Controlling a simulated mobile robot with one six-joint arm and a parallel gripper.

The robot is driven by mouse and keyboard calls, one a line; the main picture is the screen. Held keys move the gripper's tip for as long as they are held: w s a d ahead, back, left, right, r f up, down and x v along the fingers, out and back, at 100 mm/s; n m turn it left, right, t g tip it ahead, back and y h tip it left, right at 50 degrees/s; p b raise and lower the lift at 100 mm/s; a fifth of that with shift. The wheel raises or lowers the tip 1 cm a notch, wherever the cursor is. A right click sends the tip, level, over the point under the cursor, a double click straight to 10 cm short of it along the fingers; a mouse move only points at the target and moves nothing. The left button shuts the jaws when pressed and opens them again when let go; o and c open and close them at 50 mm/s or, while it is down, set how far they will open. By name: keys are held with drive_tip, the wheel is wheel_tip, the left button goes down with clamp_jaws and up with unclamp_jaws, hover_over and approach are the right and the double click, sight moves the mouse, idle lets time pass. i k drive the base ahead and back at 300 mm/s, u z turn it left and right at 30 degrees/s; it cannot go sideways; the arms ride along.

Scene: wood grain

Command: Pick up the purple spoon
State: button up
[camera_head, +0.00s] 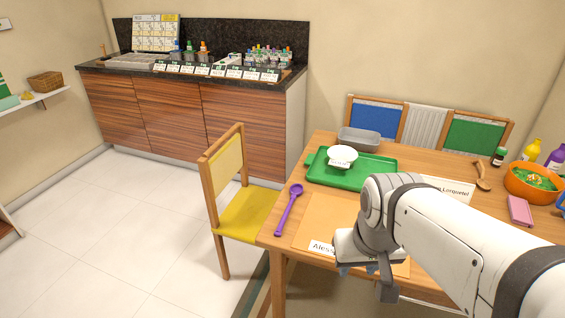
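The purple spoon (288,212) lies on the left part of the wooden table, near its left edge. Its bowl points away from me and its handle toward the near edge. My gripper (364,278) is over the near part of the table, to the right of the spoon and apart from it. My arm reaches in from the lower right. The wrist hides most of the fingers, so I cannot tell whether they are open or shut.
A green tray (328,178) with a white bowl (342,154) is beyond the spoon. A brown placemat (318,220) with a name card lies right of it. An orange bowl (530,190) stands far right. A yellow chair (240,205) stands at the table's left side.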

sight(295, 190)
drive_tip(key=i, duration=0.9)
